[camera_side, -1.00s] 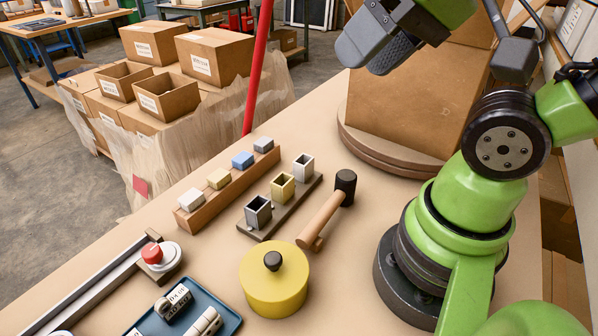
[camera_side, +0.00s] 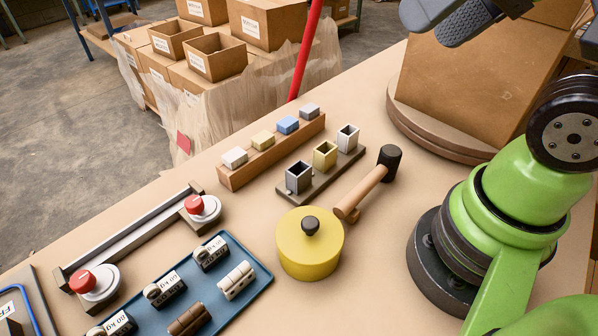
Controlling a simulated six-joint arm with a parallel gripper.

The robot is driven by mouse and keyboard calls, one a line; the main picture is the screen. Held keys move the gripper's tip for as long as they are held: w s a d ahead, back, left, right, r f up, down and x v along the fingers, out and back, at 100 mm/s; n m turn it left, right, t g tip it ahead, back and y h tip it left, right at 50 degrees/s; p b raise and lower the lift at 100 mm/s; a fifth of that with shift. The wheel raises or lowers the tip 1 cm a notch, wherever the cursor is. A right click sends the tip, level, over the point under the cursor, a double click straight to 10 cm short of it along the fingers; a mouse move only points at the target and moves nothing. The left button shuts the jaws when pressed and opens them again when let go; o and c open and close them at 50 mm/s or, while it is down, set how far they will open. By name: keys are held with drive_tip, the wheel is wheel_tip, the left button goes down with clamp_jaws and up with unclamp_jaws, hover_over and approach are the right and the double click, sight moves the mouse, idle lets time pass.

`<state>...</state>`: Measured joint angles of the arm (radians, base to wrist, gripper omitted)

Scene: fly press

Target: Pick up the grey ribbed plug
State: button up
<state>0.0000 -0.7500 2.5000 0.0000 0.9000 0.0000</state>
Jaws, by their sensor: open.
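A small grey block-shaped plug (camera_side: 309,111) sits at the far right end of a wooden rack (camera_side: 250,172), beside a blue, a cream and a white plug. Its ribs are too small to make out. My gripper (camera_side: 442,26) is at the top edge of the view, above and to the right of the rack in the picture, and partly cut off. It is apart from the grey plug, open, and no object shows in it.
Hollow square holders (camera_side: 325,155) stand on a dark strip near the rack. A mallet (camera_side: 366,190), a yellow lidded pot (camera_side: 309,252), red-button units (camera_side: 196,206) and a blue tray (camera_side: 262,284) with weights share the bench. A large carton (camera_side: 465,80) stands behind.

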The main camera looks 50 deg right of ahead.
drive_tip(key=shift+o, duration=0.9)
drive_tip(key=shift+w, duration=0.1)
